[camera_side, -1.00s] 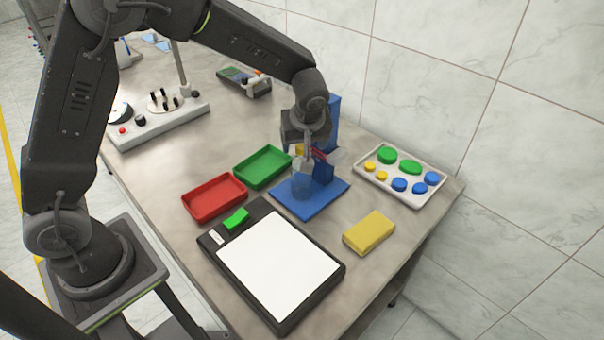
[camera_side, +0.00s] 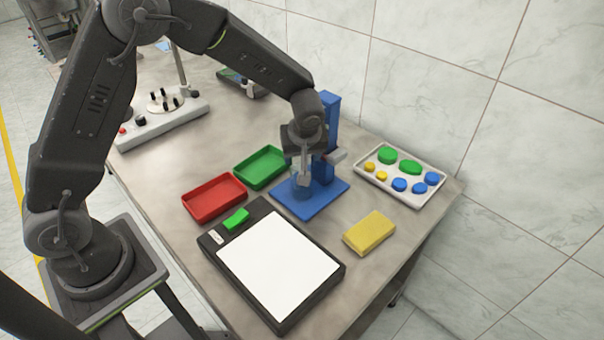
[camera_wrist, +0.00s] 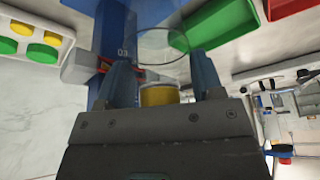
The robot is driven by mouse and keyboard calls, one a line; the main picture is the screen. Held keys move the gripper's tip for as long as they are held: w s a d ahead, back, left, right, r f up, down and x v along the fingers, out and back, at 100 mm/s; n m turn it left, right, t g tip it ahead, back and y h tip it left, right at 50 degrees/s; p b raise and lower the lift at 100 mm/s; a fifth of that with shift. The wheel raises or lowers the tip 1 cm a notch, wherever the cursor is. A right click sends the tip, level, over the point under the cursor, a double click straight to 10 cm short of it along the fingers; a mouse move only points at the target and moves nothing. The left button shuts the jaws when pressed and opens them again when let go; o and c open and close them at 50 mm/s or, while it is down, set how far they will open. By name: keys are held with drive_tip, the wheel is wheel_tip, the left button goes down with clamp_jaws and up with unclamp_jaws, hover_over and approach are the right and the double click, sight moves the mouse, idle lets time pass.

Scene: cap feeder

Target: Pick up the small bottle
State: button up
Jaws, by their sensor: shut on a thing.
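The small bottle is clear. In the side view its lower part (camera_side: 300,192) shows bluish over the blue base, and its top is hidden by my gripper (camera_side: 302,178). In the wrist view the bottle shows as a clear round outline (camera_wrist: 163,32) with a yellow cap-like piece (camera_wrist: 159,96) between the fingers. My gripper (camera_wrist: 160,68) points down and is shut on the bottle, one finger on each side. I cannot tell whether the bottle touches the base.
A blue stand (camera_side: 331,108) rises close behind my gripper from its blue base (camera_side: 325,203). A green tray (camera_side: 262,167) and red tray (camera_side: 214,197) lie left. A white cap tray (camera_side: 400,176) and yellow block (camera_side: 369,233) lie right. A scale (camera_side: 278,263) is in front.

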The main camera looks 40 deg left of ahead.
drive_tip(key=c, duration=0.5)
drive_tip(key=shift+r, duration=0.1)
